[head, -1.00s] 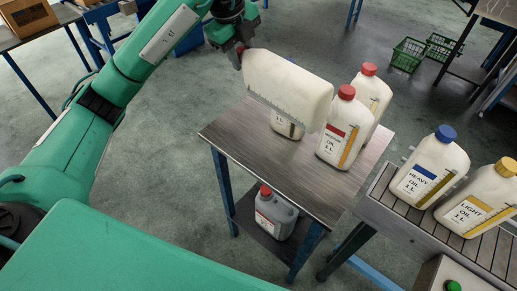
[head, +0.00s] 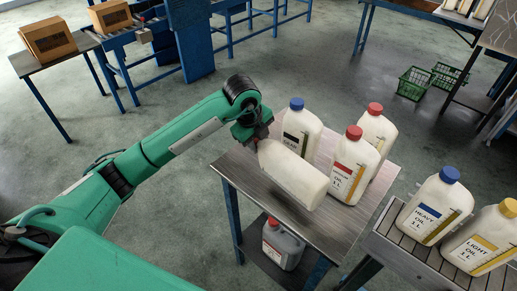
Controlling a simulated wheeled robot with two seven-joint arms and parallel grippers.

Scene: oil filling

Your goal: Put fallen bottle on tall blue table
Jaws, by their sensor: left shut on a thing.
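The fallen bottle (head: 292,175) is white and lies on its side, its neck end toward my left gripper (head: 260,141). My left gripper is shut on that end and hides the cap. The bottle is at the front left of the tall blue table (head: 240,173), which has a grey top and blue legs. I cannot tell whether the bottle touches the top. My right gripper is not in view.
A blue-capped bottle (head: 302,130) and two red-capped bottles (head: 353,168) (head: 377,132) stand upright on the table. A grey jug (head: 283,245) stands on its lower shelf. A roller conveyor (head: 400,245) at right carries heavy oil (head: 427,205) and light oil (head: 484,240).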

